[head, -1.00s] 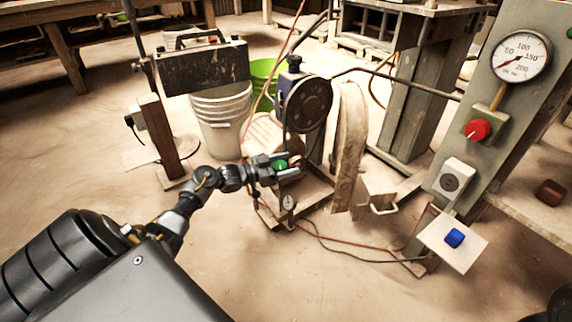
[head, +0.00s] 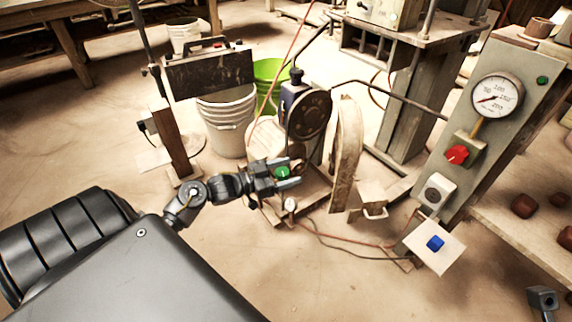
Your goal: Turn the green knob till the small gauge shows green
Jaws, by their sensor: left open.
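The green knob (head: 282,172) sits low on the compressor, below its dark wheel, in the middle of the head view. My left gripper (head: 287,173) is open, with one finger above and one below the knob as seen here. I cannot tell whether either finger touches it. The small gauge (head: 290,204) is just below the gripper, with a pale face; its needle and colour are too small to read. A grey part at the lower right corner seems to be my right gripper (head: 543,298); its fingers do not show clearly.
The compressor (head: 305,112) and a large wooden-looking wheel (head: 345,150) stand close to the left gripper. A slanted panel at right carries a large gauge (head: 497,95) and a red knob (head: 457,154). A blue knob (head: 435,243) sits on a pale plate. Hoses cross the floor.

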